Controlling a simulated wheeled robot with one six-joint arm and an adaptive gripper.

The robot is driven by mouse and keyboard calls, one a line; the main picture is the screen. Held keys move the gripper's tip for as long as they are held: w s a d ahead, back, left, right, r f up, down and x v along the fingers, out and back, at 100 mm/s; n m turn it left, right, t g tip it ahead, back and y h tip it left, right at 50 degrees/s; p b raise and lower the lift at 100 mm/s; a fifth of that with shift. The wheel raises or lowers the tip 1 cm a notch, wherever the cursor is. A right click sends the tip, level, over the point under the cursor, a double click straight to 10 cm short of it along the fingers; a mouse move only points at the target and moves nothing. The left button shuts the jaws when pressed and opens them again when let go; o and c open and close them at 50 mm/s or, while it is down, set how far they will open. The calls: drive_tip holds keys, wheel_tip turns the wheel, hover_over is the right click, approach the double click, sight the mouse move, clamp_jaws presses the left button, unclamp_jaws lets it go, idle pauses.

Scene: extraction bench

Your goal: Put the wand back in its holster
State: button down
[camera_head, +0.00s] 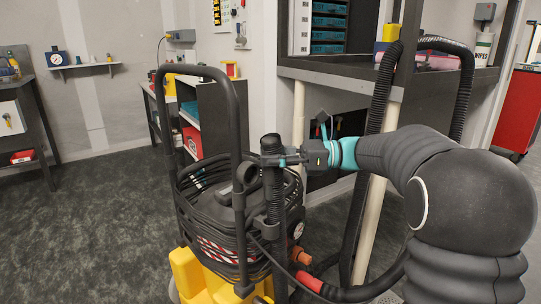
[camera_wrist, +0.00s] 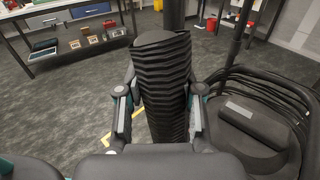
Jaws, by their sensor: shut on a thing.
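The wand (camera_head: 271,180) shows as an upright, black, ribbed grip beside the extraction machine (camera_head: 186,272). My gripper (camera_head: 272,160) reaches it from the right and is shut around its upper part. In the wrist view the ribbed grip (camera_wrist: 162,75) stands between my two fingers, one on each side. Its top end is free above the fingers. Below my gripper, dark parts of the wand and machine overlap in the head view. I cannot clearly pick out the holster there, nor tell whether the wand's lower end is in it.
The machine's tall black handle (camera_head: 240,110) stands just left of my gripper, with coiled black cable (camera_head: 205,225) around the body. A black hose with a red cuff (camera_head: 309,281) loops right, over the workbench (camera_head: 345,76). Open carpet lies at the left.

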sight(273, 197)
drive_tip(key=shift+d+r+p, duration=0.15)
drive_tip(key=shift+r+p, duration=0.05)
drive_tip(key=shift+p, duration=0.1)
drive_tip(key=shift+f+b, duration=1.25)
drive_tip(key=shift+f, duration=1.8)
drive_tip(key=shift+p, duration=1.1)
drive_tip(key=shift+f+b, duration=0.9)
drive_tip(key=shift+f, duration=1.6)
drive_tip(key=c, duration=0.7)
unclamp_jaws()
drive_tip(key=shift+o, duration=0.2)
drive_tip(key=d, duration=1.2)
drive_tip(key=shift+w, duration=0.45)
drive_tip(key=shift+a, duration=0.1)
